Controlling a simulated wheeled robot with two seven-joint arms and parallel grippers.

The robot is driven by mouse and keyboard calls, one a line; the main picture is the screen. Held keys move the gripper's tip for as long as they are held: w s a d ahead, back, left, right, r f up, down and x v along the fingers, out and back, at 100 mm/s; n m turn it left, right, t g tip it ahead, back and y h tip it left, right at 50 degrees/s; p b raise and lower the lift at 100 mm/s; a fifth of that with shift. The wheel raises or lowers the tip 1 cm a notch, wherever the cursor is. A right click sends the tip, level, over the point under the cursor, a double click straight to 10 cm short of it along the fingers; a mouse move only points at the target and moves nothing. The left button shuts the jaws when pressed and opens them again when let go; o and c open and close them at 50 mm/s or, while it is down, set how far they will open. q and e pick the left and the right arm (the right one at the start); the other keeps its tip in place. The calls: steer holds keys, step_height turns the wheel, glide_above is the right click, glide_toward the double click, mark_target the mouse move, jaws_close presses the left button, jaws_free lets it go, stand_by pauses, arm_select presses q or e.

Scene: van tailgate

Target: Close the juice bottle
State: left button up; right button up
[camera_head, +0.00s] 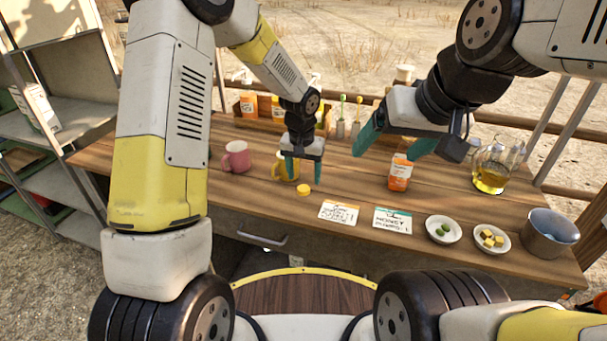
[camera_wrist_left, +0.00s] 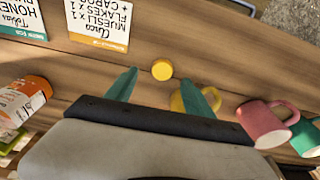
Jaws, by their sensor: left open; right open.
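The juice bottle (camera_head: 399,174), orange with a white label, stands upright on the wooden table. Its top is hidden behind my right gripper. It also shows in the left wrist view (camera_wrist_left: 22,98). A yellow cap (camera_head: 304,190) lies on the table in front of the yellow mug; in the left wrist view the cap (camera_wrist_left: 162,70) sits just beyond and between the open fingers. My left gripper (camera_head: 303,176) is open and empty, pointing down just above and behind the cap. My right gripper (camera_head: 396,147) is open, with its teal fingers on either side above the bottle.
A yellow mug (camera_head: 284,167) is close behind my left gripper, and a pink mug (camera_head: 236,157) is left of it. Two cards (camera_head: 339,212) (camera_head: 392,220), two small bowls (camera_head: 443,229) (camera_head: 492,239), a metal pot (camera_head: 550,233) and a glass jug (camera_head: 491,167) stand along the front and right. A crate of bottles is behind.

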mark_target(303, 188)
arm_select(q)
steer(key=shift+w+a+f, duration=0.1)
steer(key=shift+w+f, duration=0.1)
steer(key=shift+f, duration=0.65)
steer(key=shift+w+d+f, duration=0.1)
steer(key=shift+w+f, duration=0.1)
steer(key=shift+f, duration=0.6)
steer(key=shift+w+a+f, duration=0.1)
steer(key=shift+w+f, duration=0.1)
steer(key=shift+f, duration=0.65)
jaws_close()
